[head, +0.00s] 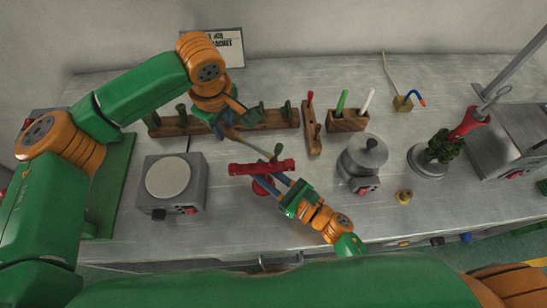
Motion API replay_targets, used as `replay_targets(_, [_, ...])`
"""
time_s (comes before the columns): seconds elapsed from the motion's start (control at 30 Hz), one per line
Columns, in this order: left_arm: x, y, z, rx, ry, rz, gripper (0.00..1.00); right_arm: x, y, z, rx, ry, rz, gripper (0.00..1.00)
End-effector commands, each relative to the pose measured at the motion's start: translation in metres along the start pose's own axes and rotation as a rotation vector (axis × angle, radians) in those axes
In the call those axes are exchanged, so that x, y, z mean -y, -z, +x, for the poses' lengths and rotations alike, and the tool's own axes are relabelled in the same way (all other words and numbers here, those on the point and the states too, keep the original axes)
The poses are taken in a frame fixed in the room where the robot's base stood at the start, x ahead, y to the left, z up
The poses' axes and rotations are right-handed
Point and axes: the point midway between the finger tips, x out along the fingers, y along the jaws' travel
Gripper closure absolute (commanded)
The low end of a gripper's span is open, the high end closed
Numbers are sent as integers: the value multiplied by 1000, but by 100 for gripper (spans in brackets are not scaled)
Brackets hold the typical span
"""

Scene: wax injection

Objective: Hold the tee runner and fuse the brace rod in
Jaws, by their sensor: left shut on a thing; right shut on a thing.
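The red tee runner (262,167) is held above the table near the middle, with its bar lying roughly level. My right gripper (281,183) is shut on it from below right, and a rounded red part shows between the blue fingers. My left gripper (228,124) is shut on a slim brown stick (250,144) that slopes down right to the runner's upper edge. A small green piece (278,150) stands at that edge beside the stick's end. It may be the brace rod. I cannot tell whether stick, green piece and runner touch.
A wooden rack (275,119) with green pieces stands behind. A hot plate (170,180) is left and a lidded pot (362,160) right.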

Motion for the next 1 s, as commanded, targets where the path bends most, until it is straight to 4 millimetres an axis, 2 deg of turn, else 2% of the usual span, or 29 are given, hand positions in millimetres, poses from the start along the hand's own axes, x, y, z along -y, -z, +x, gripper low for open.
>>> replay_targets(0.37, [0, 1, -1, 2, -1, 0, 100, 0, 0, 0, 0, 0, 0, 100])
replay_targets(0.73, [-3, 37, -17, 1, -1, -2, 100, 0, 0, 0, 0, 0, 0, 100])
replay_targets(1.0, [-3, 43, -20, 1, 0, 1, 100, 0, 0, 0, 0, 0, 0, 100])
